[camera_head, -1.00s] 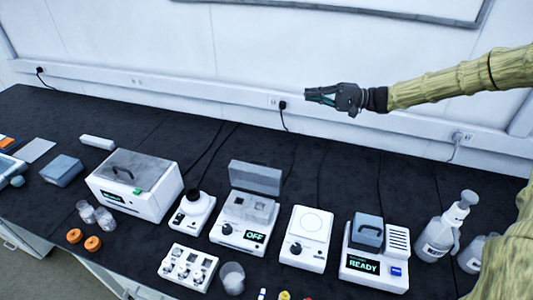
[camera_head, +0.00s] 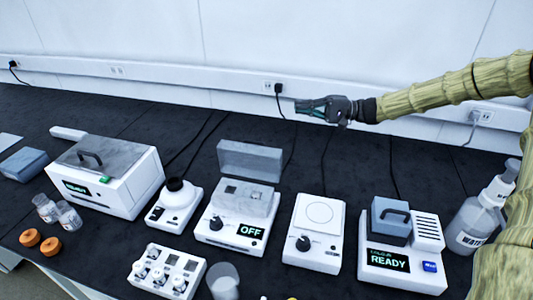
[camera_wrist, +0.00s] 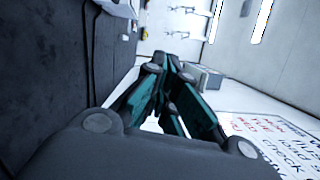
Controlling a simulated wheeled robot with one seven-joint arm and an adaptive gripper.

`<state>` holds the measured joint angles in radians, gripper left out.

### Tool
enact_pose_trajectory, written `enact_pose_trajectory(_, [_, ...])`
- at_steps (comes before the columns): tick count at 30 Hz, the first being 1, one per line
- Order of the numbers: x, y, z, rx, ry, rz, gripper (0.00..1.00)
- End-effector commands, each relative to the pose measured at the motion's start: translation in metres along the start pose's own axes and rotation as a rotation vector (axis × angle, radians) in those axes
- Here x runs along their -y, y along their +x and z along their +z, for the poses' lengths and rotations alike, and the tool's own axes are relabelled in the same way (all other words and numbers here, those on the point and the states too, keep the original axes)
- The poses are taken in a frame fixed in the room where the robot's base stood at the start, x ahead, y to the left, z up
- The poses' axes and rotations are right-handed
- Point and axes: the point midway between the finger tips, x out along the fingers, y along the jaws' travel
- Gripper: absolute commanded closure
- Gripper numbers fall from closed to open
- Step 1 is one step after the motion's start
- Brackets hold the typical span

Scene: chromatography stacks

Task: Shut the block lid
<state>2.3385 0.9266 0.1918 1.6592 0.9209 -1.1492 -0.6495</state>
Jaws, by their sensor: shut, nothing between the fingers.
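The block unit (camera_head: 228,232) is a white device with a dial and a display reading OFF, in the middle of the head view. Its grey see-through lid (camera_head: 250,161) stands raised at the back edge, so the grey block (camera_head: 245,197) on top is uncovered. My gripper (camera_head: 298,106) is behind and above the unit, to the right of the lid, pointing left and touching nothing. Its fingers are closed and empty; they also show in the wrist view (camera_wrist: 163,75), where neither the unit nor its lid can be made out.
A round-topped device (camera_head: 172,207) and a lidded box (camera_head: 130,192) stand left. A vial rack (camera_head: 166,270) and beaker (camera_head: 223,281) are in front. The bench behind is mostly clear, with cables.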

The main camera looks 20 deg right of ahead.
Motion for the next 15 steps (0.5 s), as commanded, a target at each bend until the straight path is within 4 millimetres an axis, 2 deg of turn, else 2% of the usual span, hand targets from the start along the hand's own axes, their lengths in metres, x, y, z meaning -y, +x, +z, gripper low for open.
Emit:
enact_pose_trajectory(1, [-0.024, -0.001, -0.003, 0.000, 0.000, 0.000, 1.00])
enact_pose_trajectory(6, [-0.060, -0.003, -0.009, 0.000, 0.000, 0.000, 1.00])
enact_pose_trajectory(12, [-0.090, -0.003, -0.013, 0.000, 0.000, 0.000, 1.00])
enact_pose_trajectory(15, [-0.097, -0.003, -0.014, 0.000, 0.000, 0.000, 1.00])
